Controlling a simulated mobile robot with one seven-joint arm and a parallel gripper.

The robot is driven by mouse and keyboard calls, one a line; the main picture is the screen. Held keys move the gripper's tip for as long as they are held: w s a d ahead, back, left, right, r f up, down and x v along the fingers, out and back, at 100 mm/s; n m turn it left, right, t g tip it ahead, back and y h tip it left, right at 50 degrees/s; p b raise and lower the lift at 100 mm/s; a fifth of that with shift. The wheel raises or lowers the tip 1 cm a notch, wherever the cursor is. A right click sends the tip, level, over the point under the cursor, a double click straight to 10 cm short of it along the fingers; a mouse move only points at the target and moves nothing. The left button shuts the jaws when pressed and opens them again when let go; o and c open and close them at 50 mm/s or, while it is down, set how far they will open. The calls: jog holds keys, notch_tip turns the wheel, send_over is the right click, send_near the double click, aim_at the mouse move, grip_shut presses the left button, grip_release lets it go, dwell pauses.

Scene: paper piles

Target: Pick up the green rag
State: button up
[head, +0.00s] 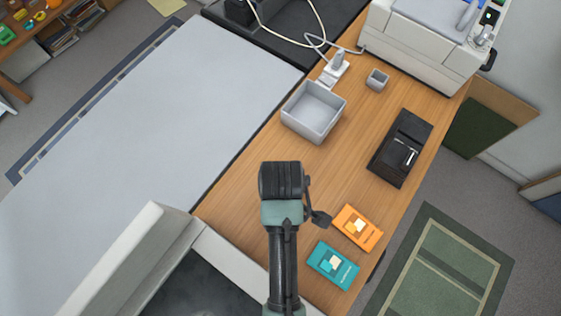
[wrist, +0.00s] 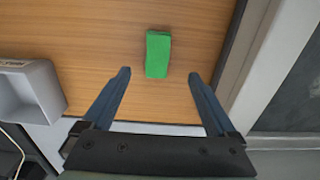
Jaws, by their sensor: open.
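The green rag (wrist: 158,54) is a small bright green block-like piece lying on the wooden table (wrist: 90,40) in the wrist view. My gripper (wrist: 160,82) is open, with its two blue-grey fingers spread apart. The rag lies ahead of the fingertips, roughly centred between them, and nothing is held. In the head view my arm (head: 283,215) reaches over the table, and the rag is not visible there, apparently hidden by the arm.
A grey square bin (head: 314,111) stands farther up the table; it also shows at left in the wrist view (wrist: 42,88). A black device (head: 402,148), an orange packet (head: 357,228) and a teal packet (head: 333,265) lie to the right. A small grey cup (head: 377,79) stands near the printer (head: 415,45).

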jog(key=f, duration=0.9)
jog(key=shift+w+a, duration=0.1)
jog(key=shift+w, duration=0.2)
grip_shut()
notch_tip(320, 180, up, 10)
dwell(0.6)
